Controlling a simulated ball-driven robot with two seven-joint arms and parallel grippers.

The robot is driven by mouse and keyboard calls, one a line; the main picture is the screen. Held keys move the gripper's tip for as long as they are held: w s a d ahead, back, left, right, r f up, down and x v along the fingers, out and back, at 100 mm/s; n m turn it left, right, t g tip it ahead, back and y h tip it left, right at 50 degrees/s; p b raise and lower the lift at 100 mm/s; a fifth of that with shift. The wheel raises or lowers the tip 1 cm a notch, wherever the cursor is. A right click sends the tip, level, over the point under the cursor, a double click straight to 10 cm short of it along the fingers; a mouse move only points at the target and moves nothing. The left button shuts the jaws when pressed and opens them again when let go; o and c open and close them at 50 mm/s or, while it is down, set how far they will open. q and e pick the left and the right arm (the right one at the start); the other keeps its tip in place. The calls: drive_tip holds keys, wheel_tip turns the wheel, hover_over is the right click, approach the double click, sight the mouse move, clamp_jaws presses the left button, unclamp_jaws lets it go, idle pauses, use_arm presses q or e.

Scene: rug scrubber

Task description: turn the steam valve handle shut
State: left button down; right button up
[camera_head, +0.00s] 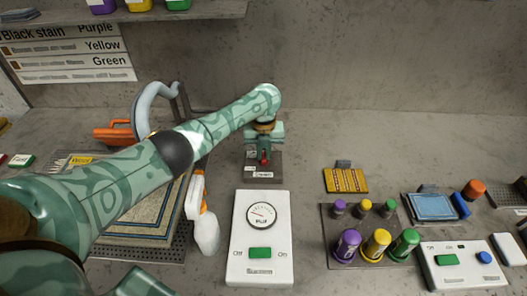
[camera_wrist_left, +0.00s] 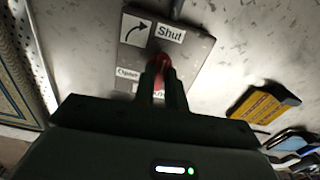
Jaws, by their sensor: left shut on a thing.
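The steam valve has a small red handle (camera_wrist_left: 162,62) in front of a grey plate (camera_wrist_left: 133,40) with a "Shut" label, a curved arrow and an "Open" label. In the head view the red handle (camera_head: 264,157) shows just below my left gripper (camera_head: 264,150). In the left wrist view my left gripper (camera_wrist_left: 163,80) has its fingers closed around the handle, which covers part of it. The plate's lower label is partly hidden by the fingers.
A white gauge box (camera_head: 238,270) stands in front of the valve. A spray bottle (camera_head: 205,225) stands left of it, next to a rug (camera_head: 125,228). A yellow striped pad (camera_head: 345,180) and several coloured bottles (camera_head: 376,244) are at the right.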

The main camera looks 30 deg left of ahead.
sight(264, 156)
use_arm(q)
drive_tip(key=shift+m, duration=0.4)
drive_tip(key=c, duration=1.4)
unclamp_jaws()
drive_tip(key=shift+c, duration=0.2)
drive_tip(key=shift+r, duration=0.1)
wheel_tip(264, 156, up, 16)
drive_tip(key=p, duration=0.6)
drive_tip(key=shift+p, duration=0.4)
